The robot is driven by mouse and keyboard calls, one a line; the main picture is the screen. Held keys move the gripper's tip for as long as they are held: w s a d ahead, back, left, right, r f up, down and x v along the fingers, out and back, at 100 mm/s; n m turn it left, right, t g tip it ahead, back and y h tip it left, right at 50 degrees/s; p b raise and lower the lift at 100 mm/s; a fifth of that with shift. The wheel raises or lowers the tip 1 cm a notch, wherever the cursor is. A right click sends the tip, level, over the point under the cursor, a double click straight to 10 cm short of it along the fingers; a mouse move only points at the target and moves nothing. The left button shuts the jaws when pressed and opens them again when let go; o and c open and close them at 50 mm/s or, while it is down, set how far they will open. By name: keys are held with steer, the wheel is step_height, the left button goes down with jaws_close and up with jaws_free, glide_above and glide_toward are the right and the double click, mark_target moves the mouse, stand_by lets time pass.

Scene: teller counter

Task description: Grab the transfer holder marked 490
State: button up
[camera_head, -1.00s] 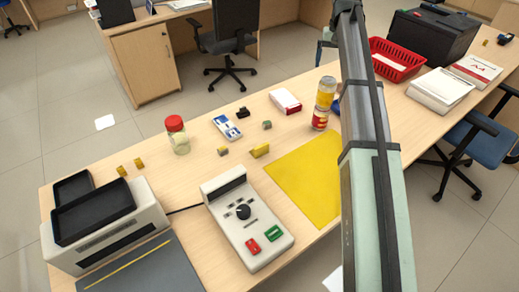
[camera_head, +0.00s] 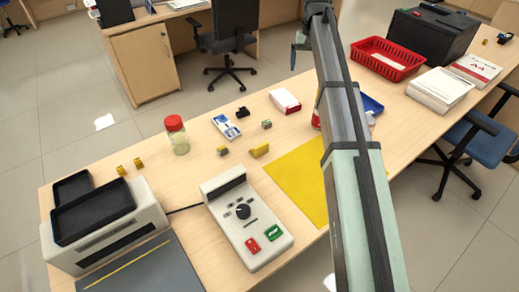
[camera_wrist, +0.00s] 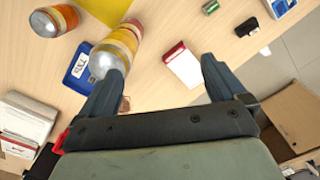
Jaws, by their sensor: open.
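My gripper (camera_wrist: 160,68) is open and empty above the counter, seen in the wrist view. A yellow, orange and silver cylinder (camera_wrist: 122,45) lies or stands just beside the left fingertip, and a similar cylinder (camera_wrist: 56,19) is at the upper left. A blue tray (camera_wrist: 75,80) with a white label (camera_wrist: 83,64) is left of the nearer cylinder. I cannot read a clear 490 on any of them, so I cannot tell which is the transfer holder. In the head view the blue tray (camera_head: 372,104) shows beside my arm, which hides most of a cylinder (camera_head: 317,110).
A red and white box (camera_wrist: 182,64) lies between the fingers' lines. The head view shows a yellow mat (camera_head: 300,178), a red basket (camera_head: 385,62), a red-lidded jar (camera_head: 176,136), a control box (camera_head: 246,222) and several small blocks on the counter.

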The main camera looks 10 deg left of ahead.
steer(key=s+a+f+n, duration=0.1)
steer(key=s+a+f, duration=0.3)
steer(key=a, duration=0.4)
steer(key=n, duration=0.4)
glide_above(260, 146)
steer(key=w, duration=0.1)
step_height(260, 146, down, 8)
steer(key=r, duration=0.1)
steer(key=f, duration=0.3)
steer(key=f+n, duration=0.1)
steer(key=f, duration=0.2)
steer(key=f+n, duration=0.1)
steer(key=f, duration=0.2)
steer(key=shift+w+a+f, duration=0.1)
steer(key=shift+w+a, duration=0.15)
steer(key=shift+w, duration=0.15)
steer(key=shift+s+d+f, duration=0.1)
steer(key=shift+s+f, duration=0.05)
steer(key=shift+f, duration=1.15)
steer(key=shift+s+f, duration=0.15)
steer(key=shift+f, duration=1.15)
steer(key=c, duration=1.1)
